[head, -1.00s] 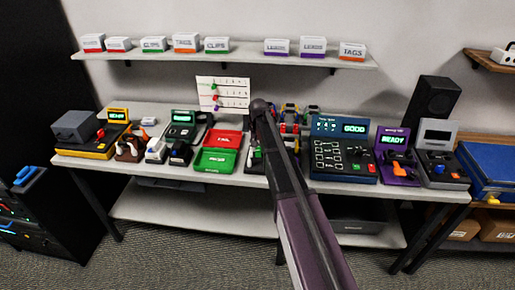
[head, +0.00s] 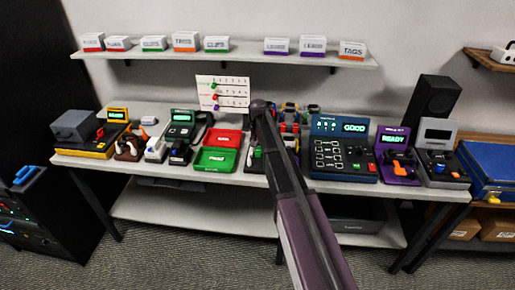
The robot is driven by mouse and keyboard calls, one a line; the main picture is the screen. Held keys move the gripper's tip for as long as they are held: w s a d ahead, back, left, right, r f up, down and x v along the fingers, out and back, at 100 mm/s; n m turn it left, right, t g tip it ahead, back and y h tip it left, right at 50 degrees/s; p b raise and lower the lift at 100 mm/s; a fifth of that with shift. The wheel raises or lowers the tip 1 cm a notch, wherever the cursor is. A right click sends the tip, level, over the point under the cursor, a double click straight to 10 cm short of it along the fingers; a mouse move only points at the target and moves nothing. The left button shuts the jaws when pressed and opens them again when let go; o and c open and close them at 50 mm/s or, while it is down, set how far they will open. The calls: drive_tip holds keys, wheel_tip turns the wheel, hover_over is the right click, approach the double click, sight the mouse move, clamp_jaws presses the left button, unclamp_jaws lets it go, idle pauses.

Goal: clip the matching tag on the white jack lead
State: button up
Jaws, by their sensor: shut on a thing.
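My arm rises from the bottom edge to a dark rounded joint in front of the bench. My gripper is not visible; the arm appears to hide it. I cannot pick out the white jack lead or a tag on it. Several coloured pieces (head: 289,112) sit in a group just right of the arm's joint, partly covered by it. A white card (head: 232,93) on the wall bears rows of marks and small green, red and purple pieces. A white box labelled TAGS (head: 185,41) stands on the shelf, and another TAGS box (head: 352,50) stands at its right end.
A red tray (head: 222,137) and a green tray (head: 216,158) lie mid-bench. A tester (head: 343,148) showing GOOD and a purple device (head: 397,155) showing READY stand right. Other devices crowd the left. The lower shelf (head: 190,209) has bare room.

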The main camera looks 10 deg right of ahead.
drive_tip(key=o, duration=0.9)
drive_tip(key=shift+o, duration=0.2)
drive_tip(key=o, duration=0.3)
drive_tip(key=shift+o, duration=0.2)
drive_tip(key=shift+r+p, duration=4)
drive_tip(key=shift+p, duration=0.05)
drive_tip(key=s+f+n+b, duration=0.2)
drive_tip(key=s+n+b, duration=0.1)
drive_tip(key=s, duration=2.6)
drive_tip(key=shift+a+f+n, duration=0.15)
drive_tip(key=shift+f+n, duration=0.15)
drive_tip(key=shift+f, duration=0.1)
